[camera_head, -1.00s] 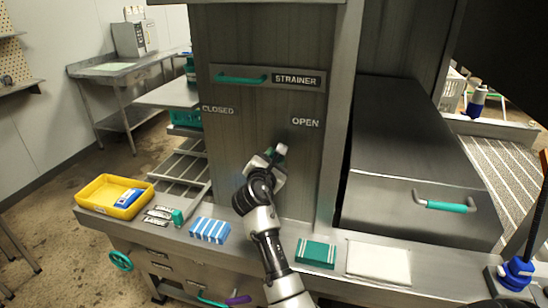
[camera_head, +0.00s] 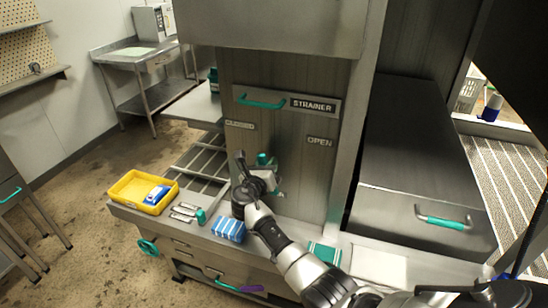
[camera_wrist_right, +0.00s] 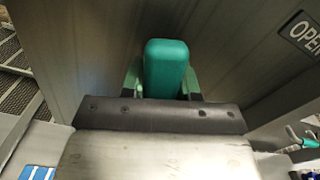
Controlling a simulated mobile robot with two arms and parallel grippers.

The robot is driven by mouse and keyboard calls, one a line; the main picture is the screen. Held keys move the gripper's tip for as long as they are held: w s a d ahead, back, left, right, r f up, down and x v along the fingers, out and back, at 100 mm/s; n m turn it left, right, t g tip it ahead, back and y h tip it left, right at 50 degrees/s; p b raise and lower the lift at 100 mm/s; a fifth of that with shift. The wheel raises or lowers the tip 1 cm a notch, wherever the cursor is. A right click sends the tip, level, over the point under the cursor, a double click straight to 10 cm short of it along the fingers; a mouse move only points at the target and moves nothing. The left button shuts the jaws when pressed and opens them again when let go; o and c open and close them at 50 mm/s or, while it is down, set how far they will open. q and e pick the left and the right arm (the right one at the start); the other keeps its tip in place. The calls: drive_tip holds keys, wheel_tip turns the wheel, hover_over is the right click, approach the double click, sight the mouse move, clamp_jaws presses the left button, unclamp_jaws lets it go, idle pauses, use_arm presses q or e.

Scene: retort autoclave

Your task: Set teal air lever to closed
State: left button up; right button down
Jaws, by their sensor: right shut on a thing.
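The teal lever (camera_wrist_right: 165,68) stands between the two fingers of my right gripper (camera_wrist_right: 161,82) in the right wrist view. In the head view the lever (camera_head: 263,159) is a small teal piece at my right gripper (camera_head: 262,168), in front of the grey metal panel, mostly hidden by the hand. My right gripper is shut on it. The CLOSED label (camera_head: 239,125) is up and left of the gripper; the OPEN label (camera_head: 320,142) is up and right and also shows in the right wrist view (camera_wrist_right: 303,33). My left gripper is out of view.
A yellow bin (camera_head: 130,191), a blue-striped pack (camera_head: 229,229) and a teal pack (camera_head: 325,253) lie on the ledge below.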

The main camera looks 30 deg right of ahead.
drive_tip(key=shift+w+a+f+n+p, duration=0.1)
drive_tip(key=shift+w+a+n+p, duration=0.15)
drive_tip(key=shift+n, duration=0.3)
drive_tip(key=shift+w+a+f+n+p, duration=0.1)
drive_tip(key=shift+w+a+n+p, duration=0.1)
drive_tip(key=shift+w+n, duration=0.25)
drive_tip(key=shift+w+a+f+n, duration=0.25)
drive_tip(key=shift+f+n, duration=0.1)
drive_tip(key=shift+n, duration=0.55)
drive_tip(key=c, duration=0.8)
unclamp_jaws()
drive_tip(key=shift+f, duration=0.1)
drive_tip(key=shift+c, duration=0.2)
drive_tip(key=shift+a, duration=0.1)
drive_tip(key=v, duration=1)
drive_tip(key=shift+s+a+b, duration=0.2)
drive_tip(key=shift+a+b, duration=0.05)
drive_tip(key=shift+b, duration=0.1)
